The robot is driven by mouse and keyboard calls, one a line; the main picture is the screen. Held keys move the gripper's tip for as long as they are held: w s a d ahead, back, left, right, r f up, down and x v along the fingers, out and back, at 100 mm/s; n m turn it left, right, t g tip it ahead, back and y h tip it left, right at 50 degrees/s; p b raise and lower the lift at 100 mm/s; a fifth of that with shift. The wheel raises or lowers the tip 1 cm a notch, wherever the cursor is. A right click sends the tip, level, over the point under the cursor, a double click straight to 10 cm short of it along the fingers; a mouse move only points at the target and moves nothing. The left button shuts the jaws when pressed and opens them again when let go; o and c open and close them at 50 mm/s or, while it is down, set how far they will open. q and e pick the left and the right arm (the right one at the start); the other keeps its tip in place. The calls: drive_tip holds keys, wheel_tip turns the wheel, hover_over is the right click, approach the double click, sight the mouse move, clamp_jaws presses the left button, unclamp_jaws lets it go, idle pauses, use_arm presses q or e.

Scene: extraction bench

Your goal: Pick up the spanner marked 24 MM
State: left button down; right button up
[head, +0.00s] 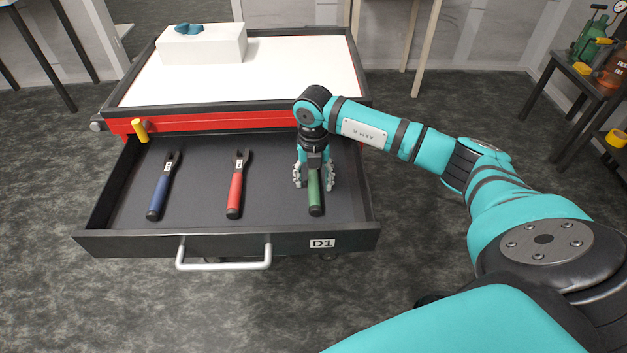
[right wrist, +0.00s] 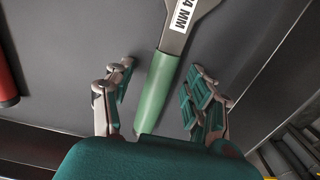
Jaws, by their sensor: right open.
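The spanner with the green handle (head: 315,197) lies in the open drawer at the right. In the right wrist view its green grip (right wrist: 157,92) lies between my fingers, and its label (right wrist: 184,14) reads "4 MM" with the start cut off by the frame edge. My right gripper (head: 314,182) points down over it; it also shows in the right wrist view (right wrist: 160,100). Its fingers are open, one on each side of the handle, with gaps on both sides. The spanner's head is hidden in the head view by my gripper. My left gripper is not in view.
A red-handled spanner (head: 235,190) and a blue-handled spanner (head: 160,190) lie in the same drawer (head: 208,244), labelled D1. A white box (head: 202,47) with a teal item stands on the bench top.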

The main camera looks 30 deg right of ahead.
clamp_jaws()
drive_tip(key=shift+r, duration=0.15)
idle(0.4)
